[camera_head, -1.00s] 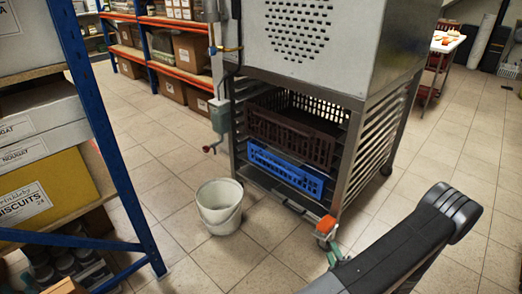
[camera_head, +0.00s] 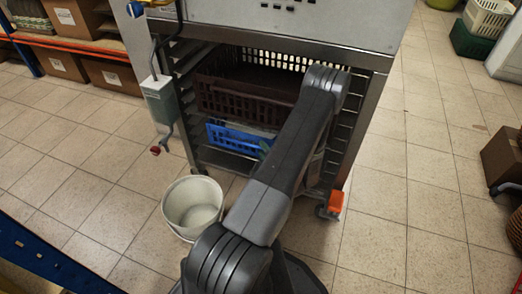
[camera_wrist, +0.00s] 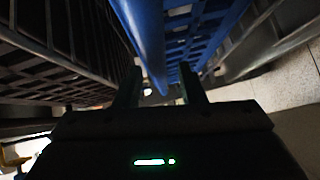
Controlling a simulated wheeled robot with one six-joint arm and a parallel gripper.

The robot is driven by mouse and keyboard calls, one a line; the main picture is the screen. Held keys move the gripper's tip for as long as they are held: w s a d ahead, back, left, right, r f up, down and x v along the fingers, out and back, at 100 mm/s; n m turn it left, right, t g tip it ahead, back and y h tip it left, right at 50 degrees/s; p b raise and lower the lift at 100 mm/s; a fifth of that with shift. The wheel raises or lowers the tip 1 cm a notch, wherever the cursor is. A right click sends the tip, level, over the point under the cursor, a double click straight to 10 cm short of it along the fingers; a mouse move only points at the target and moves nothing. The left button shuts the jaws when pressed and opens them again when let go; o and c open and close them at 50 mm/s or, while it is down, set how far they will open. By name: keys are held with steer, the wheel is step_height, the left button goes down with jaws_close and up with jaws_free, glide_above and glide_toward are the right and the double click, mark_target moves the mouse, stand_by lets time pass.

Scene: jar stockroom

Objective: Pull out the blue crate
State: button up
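The blue crate (camera_head: 230,138) sits in the metal rack (camera_head: 356,140), below a dark brown crate (camera_head: 232,98). My arm hides its right part in the head view. In the wrist view the blue crate (camera_wrist: 205,25) fills the upper middle, and its rim runs down between my fingers. My gripper (camera_wrist: 161,84) is at the crate's front, its two fingers apart on either side of the rim. I cannot tell whether either finger touches it. In the head view my gripper is mostly hidden behind my arm.
A white bucket (camera_head: 193,205) stands on the floor in front of the rack's left side. An orange-capped caster (camera_head: 335,203) is at the rack's front right. A blue shelf upright (camera_head: 40,250) is at lower left. The floor to the right is mostly clear.

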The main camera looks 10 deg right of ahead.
steer(key=shift+x, duration=1.15)
steer(key=shift+a, duration=0.1)
jaws_close()
